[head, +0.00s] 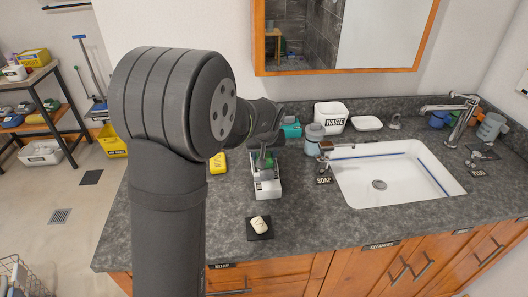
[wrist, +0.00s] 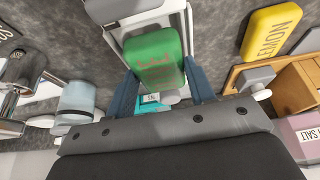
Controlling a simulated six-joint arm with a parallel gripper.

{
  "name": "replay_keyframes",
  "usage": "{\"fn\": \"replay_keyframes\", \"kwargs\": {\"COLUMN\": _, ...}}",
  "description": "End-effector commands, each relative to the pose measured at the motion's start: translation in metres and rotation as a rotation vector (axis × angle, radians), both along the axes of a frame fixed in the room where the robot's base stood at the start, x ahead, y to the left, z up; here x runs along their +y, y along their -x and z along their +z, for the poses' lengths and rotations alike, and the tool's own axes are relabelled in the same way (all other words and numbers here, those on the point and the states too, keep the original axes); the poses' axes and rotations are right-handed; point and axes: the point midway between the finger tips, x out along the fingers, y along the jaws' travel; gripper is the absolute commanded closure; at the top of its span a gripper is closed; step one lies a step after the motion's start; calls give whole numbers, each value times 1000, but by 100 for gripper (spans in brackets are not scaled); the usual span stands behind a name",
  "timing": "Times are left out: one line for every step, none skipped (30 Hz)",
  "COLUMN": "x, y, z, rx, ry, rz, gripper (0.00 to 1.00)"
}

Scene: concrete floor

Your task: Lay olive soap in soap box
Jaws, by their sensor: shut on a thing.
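A green soap bar (wrist: 156,58) with a faint stamped mark, which I take to be the olive soap, is between the two blue fingers of my gripper (wrist: 158,76). My gripper is shut on it. A narrow white box (head: 267,188), likely the soap box, stands on the counter right below my gripper in the head view. In the wrist view the white walls of the box (wrist: 190,40) show around the green soap. The soap is at or inside the box's opening; I cannot tell whether it touches the bottom.
A cream soap (head: 260,222) lies on a black mat in front of the box. The front-left counter is clear.

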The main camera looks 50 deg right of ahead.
Motion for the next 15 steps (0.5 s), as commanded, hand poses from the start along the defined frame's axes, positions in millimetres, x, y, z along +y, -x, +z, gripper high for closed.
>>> {"fn": "replay_keyframes", "kwargs": {"x": 0, "y": 0, "z": -2, "rx": 0, "ry": 0, "rz": 0, "gripper": 80}}
{"fn": "replay_keyframes", "kwargs": {"x": 0, "y": 0, "z": -2, "rx": 0, "ry": 0, "rz": 0, "gripper": 80}}
{"fn": "replay_keyframes", "kwargs": {"x": 0, "y": 0, "z": -3, "rx": 0, "ry": 0, "rz": 0, "gripper": 80}}
{"fn": "replay_keyframes", "kwargs": {"x": 0, "y": 0, "z": -4, "rx": 0, "ry": 0, "rz": 0, "gripper": 80}}
{"fn": "replay_keyframes", "kwargs": {"x": 0, "y": 0, "z": -5, "rx": 1, "ry": -1, "rz": 0, "gripper": 80}}
{"fn": "replay_keyframes", "kwargs": {"x": 0, "y": 0, "z": -6, "rx": 1, "ry": -1, "rz": 0, "gripper": 80}}
{"fn": "replay_keyframes", "kwargs": {"x": 0, "y": 0, "z": -7, "rx": 0, "ry": -1, "rz": 0, "gripper": 80}}
{"fn": "replay_keyframes", "kwargs": {"x": 0, "y": 0, "z": -8, "rx": 0, "ry": -1, "rz": 0, "gripper": 80}}
{"fn": "replay_keyframes", "kwargs": {"x": 0, "y": 0, "z": -9, "rx": 1, "ry": -2, "rz": 0, "gripper": 80}}
{"fn": "replay_keyframes", "kwargs": {"x": 0, "y": 0, "z": -9, "rx": 1, "ry": -2, "rz": 0, "gripper": 80}}
{"fn": "replay_keyframes", "kwargs": {"x": 0, "y": 0, "z": -10, "rx": 1, "ry": -2, "rz": 0, "gripper": 80}}
{"fn": "replay_keyframes", "kwargs": {"x": 0, "y": 0, "z": -11, "rx": 1, "ry": -2, "rz": 0, "gripper": 80}}
{"fn": "replay_keyframes", "kwargs": {"x": 0, "y": 0, "z": -12, "rx": 1, "ry": -2, "rz": 0, "gripper": 80}}
{"fn": "replay_keyframes", "kwargs": {"x": 0, "y": 0, "z": -13, "rx": 0, "ry": -1, "rz": 0, "gripper": 80}}
{"fn": "replay_keyframes", "kwargs": {"x": 0, "y": 0, "z": -14, "rx": 1, "ry": -1, "rz": 0, "gripper": 80}}
